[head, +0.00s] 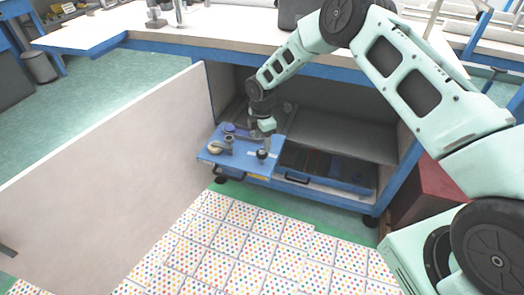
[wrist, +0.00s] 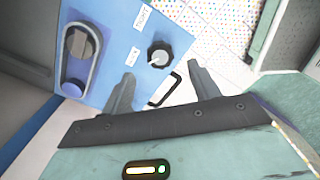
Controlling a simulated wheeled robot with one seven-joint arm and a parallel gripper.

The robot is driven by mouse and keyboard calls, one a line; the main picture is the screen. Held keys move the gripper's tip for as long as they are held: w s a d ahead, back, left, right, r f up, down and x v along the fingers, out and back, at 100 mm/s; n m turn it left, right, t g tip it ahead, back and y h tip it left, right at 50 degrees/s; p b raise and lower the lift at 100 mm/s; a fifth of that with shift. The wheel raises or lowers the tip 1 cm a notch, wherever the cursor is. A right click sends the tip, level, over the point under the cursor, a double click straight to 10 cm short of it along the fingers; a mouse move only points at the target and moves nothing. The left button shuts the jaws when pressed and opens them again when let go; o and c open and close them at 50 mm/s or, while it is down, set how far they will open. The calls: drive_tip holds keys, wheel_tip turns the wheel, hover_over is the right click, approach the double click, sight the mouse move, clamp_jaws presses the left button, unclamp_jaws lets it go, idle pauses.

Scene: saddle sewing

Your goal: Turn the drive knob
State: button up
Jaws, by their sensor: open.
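A blue panel (head: 225,160) sticks out from the cabinet under the workbench. On it is a round black knob (head: 262,154), which shows in the wrist view (wrist: 159,54) with a pale pointer mark. My gripper (head: 263,136) is above the panel. In the wrist view my gripper's two fingers (wrist: 161,69) are apart and empty. The knob lies just beyond the fingertips, roughly between their lines, with no visible contact.
A black handle (wrist: 166,89) is at the panel's edge. The open cabinet door (head: 110,165) stands left; the bench top (head: 190,35) is above. The patterned floor (head: 240,235) in front is clear.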

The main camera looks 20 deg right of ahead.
sight(262, 152)
wheel_tip(262, 152, down, 6)
drive_tip(key=shift+r, duration=0.1)
drive_tip(key=c, duration=1)
